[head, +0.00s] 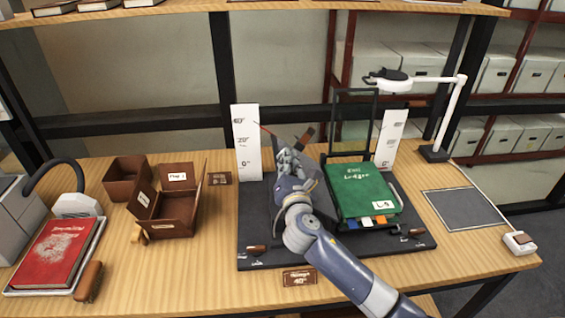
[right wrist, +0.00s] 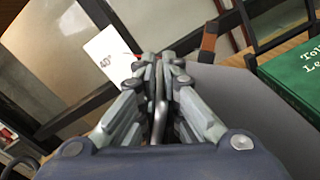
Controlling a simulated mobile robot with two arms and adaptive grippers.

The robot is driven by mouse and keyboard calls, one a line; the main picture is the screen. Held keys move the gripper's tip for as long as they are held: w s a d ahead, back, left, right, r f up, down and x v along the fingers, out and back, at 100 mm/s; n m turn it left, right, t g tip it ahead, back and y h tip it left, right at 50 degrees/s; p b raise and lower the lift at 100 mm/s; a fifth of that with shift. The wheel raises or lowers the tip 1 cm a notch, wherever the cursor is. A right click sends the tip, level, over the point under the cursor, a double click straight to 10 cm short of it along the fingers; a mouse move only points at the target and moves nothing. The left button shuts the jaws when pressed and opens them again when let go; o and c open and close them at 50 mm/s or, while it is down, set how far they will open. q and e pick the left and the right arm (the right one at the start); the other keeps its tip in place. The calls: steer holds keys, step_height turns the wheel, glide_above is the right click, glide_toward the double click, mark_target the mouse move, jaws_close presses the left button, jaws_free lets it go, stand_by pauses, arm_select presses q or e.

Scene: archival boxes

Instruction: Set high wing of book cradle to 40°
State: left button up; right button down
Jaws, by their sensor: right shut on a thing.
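The book cradle's dark base (head: 270,235) stands on the table. A green ledger (head: 352,178) lies on its right part and also shows in the wrist view (right wrist: 295,75). A white scale card (head: 247,160), marked 0°, 20° and 40°, stands at the left back; its 40° end shows in the wrist view (right wrist: 105,55). A thin red-tipped pointer (head: 265,129) reaches this card a little below the 40° mark. My right gripper (head: 288,158) is shut on a thin metal handle (right wrist: 158,105) by the grey left wing (right wrist: 225,95). The arm mostly hides this wing in the head view.
Small brown knobs (head: 256,248) sit on the base's front edge. Brown boxes (head: 172,210) and a red book (head: 52,252) are left; a lamp (head: 450,110) and grey mat (head: 462,208) are right.

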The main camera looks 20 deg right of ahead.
steer(key=shift+d, duration=0.2)
steer(key=c, duration=1.7)
jaws_free()
steer(key=shift+s, duration=0.2)
steer(key=shift+d, duration=0.1)
steer(key=shift+s+a+f, duration=0.1)
steer(key=shift+s+a, duration=0.15)
steer(key=shift+s, duration=0.15)
steer(key=v, duration=1.1)
steer(key=shift+d, duration=0.1)
